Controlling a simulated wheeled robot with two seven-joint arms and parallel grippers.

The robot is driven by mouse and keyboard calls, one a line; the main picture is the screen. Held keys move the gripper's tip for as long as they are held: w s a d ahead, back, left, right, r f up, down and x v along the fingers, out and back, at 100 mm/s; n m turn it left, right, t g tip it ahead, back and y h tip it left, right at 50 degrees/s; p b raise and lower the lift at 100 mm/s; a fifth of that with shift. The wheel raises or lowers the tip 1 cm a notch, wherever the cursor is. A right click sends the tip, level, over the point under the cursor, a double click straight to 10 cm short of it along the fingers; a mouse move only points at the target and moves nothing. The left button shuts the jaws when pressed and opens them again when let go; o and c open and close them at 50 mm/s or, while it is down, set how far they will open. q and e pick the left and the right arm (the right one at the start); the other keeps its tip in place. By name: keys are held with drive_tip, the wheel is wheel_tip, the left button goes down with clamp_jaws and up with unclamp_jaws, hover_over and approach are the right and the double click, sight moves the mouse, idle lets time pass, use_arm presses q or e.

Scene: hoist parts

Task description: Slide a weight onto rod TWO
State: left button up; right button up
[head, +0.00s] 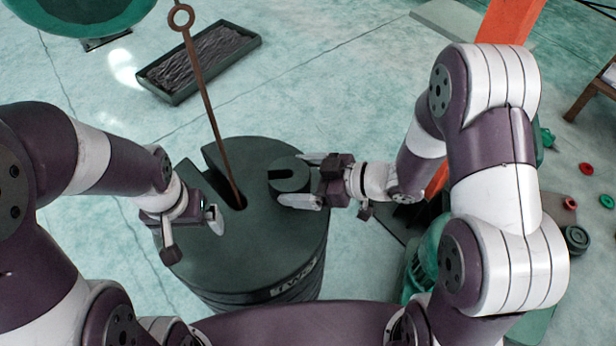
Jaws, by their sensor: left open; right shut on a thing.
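A thin brown rod (208,110) with a ring at its top leans slightly, its lower end in the slot of a big dark green slotted cylinder (255,240). Lettering that seems to read TWO is on the cylinder's front side. My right gripper (304,179) is shut on a small dark green slotted weight (290,185), right of the rod and over the cylinder's top. The weight's slot faces left, toward the rod, with a gap between them. I cannot tell whether the weight touches the top. My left gripper (193,232) is open and empty, left of the rod's foot.
A dark tray (160,88) lies on the floor behind the rod. A green bowl-shaped thing (75,12) is at the top left. An orange post (508,20) stands behind my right arm. Small green and red pieces (586,168) and a dark round part (576,238) lie at the right.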

sight(277, 183)
use_arm(q)
drive_tip(key=shift+f+b, duration=1.25)
drive_tip(key=shift+f, duration=0.05)
use_arm(e)
drive_tip(key=shift+a+f, duration=0.25)
drive_tip(key=shift+a, duration=0.85)
drive_tip(key=shift+a+f, duration=0.2)
drive_tip(key=shift+a, duration=1.05)
use_arm(q)
drive_tip(key=shift+f, duration=0.15)
use_arm(e)
drive_tip(key=shift+a+f, duration=0.1)
drive_tip(key=shift+a, duration=3.1)
use_arm(q)
drive_tip(key=shift+f, duration=0.1)
use_arm(e)
drive_tip(key=shift+f, duration=0.1)
